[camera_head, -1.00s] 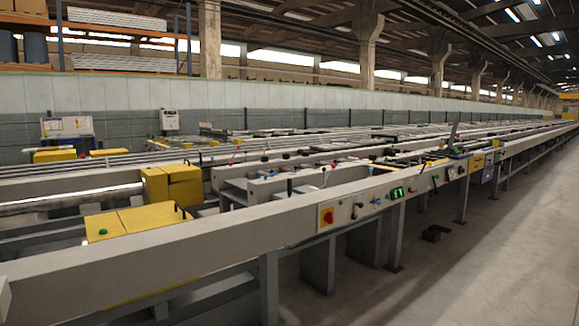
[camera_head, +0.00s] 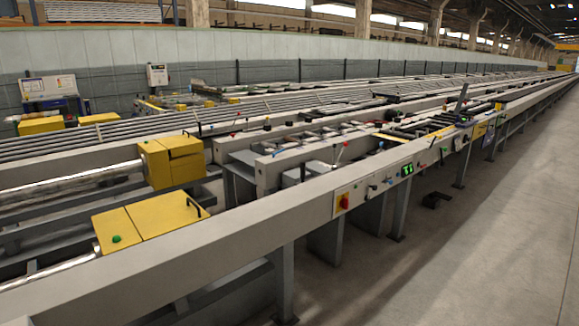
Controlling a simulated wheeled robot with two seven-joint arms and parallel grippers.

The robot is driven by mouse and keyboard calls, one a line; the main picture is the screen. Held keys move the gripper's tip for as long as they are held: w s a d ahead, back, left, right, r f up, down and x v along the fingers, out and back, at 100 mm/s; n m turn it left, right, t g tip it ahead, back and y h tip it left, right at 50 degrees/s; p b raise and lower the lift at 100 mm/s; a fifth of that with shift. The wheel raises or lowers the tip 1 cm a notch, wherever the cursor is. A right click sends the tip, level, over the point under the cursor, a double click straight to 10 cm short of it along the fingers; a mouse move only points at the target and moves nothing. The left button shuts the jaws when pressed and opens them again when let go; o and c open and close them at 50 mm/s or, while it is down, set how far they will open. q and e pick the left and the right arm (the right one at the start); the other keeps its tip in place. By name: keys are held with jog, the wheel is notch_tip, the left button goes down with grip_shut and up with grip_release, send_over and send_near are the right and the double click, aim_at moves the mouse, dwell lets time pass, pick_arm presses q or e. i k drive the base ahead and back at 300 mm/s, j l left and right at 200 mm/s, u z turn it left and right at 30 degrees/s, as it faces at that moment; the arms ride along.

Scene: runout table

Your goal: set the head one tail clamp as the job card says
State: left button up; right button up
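A long runout table with a pale grey front rail (camera_head: 230,228) runs from the lower left to the far right. A yellow block (camera_head: 172,162) sits at the end of a shiny round bar (camera_head: 70,188) at left. A flat yellow box (camera_head: 150,222) with a green button and a black handle lies nearer. I cannot tell which part is the head one tail clamp. A job card is not readable here; a pale board (camera_head: 48,87) stands at the far left. Neither of my grippers shows.
A control panel (camera_head: 362,193) with a red knob and a green display is on the front rail. Levers with coloured knobs stand behind it. Dark grey legs (camera_head: 325,243) stand below. A small black object (camera_head: 435,201) lies on the floor. The floor (camera_head: 490,240) at right is clear.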

aim_at(316, 168)
jog(key=i+u, duration=0.1)
jog(key=i, duration=0.9)
